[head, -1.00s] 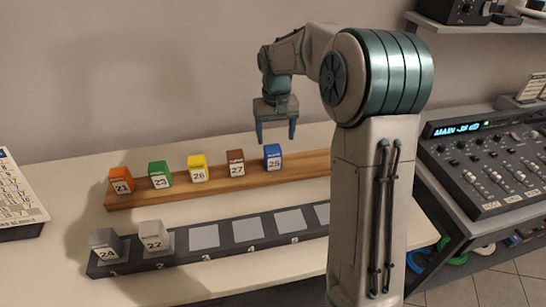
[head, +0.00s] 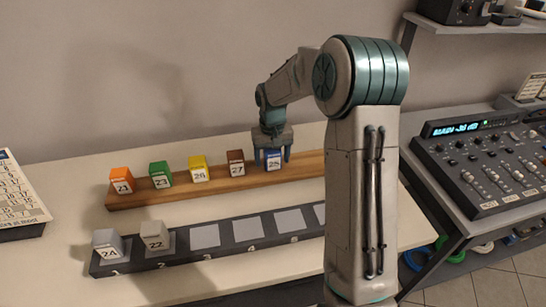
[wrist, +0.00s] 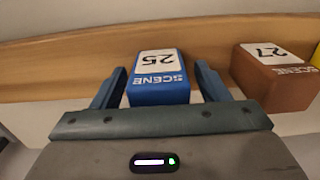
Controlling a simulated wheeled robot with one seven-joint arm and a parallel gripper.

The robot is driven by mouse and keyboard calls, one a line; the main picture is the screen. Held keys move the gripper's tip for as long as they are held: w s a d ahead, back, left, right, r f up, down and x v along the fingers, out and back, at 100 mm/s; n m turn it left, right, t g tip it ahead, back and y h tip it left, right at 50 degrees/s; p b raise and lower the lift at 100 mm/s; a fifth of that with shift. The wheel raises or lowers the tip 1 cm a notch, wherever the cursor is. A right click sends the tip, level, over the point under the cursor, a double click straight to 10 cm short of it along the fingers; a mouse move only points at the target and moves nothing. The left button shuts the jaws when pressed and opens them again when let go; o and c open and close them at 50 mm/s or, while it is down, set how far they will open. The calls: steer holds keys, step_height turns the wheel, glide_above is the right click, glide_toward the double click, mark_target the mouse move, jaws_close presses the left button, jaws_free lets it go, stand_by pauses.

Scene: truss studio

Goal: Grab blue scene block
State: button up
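The blue scene block (head: 273,160), labelled 25, stands on the wooden rail at the right end of a row of blocks. My gripper (head: 272,158) is lowered over it, with one finger on each side. In the wrist view the blue block (wrist: 158,90) sits between the two fingers of my open gripper (wrist: 160,88). A gap shows on both sides, wider on the right. The block's lower part is partly hidden by the fingers in the head view.
The brown block 27 (head: 236,164) stands close by on the wooden rail (head: 210,187), left of yellow 26 (head: 198,169), green 23 (head: 160,175) and orange 21 (head: 121,181) in the row's order reversed. A dark slotted strip (head: 180,253) holds grey blocks 24 (head: 107,243) and 22 (head: 157,236).

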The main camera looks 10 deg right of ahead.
steer(key=c, duration=1)
steer(key=shift+r, duration=0.1)
